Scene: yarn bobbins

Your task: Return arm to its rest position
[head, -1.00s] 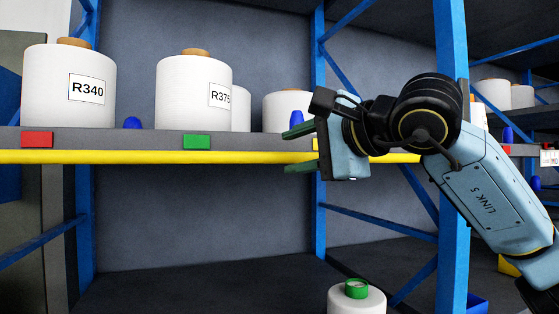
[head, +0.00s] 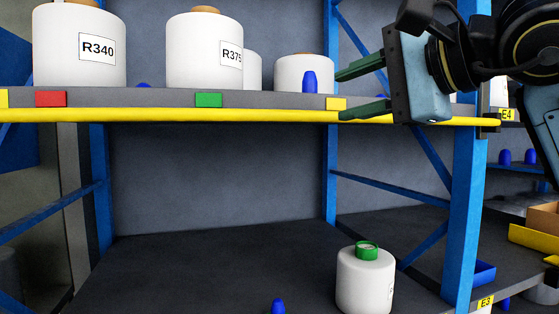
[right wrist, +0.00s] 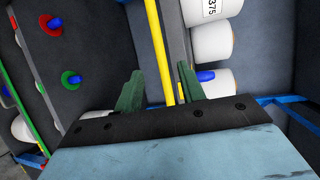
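My right gripper (head: 339,95) is in the upper right of the head view, in front of the upper shelf's edge by a blue post. Its two green fingers are spread apart with nothing between them. In the right wrist view the open gripper (right wrist: 160,88) shows from behind, with the yellow shelf edge (right wrist: 158,45) running past between the fingers. My right arm comes in from the right edge of the head view. My left gripper is not in view.
White bobbins labelled R340 (head: 80,48) and R375 (head: 204,50) stand on the upper shelf, with a blue cone (head: 309,82) near the fingers. A green-topped bobbin (head: 365,280) stands on the lower shelf. The lower shelf is largely bare.

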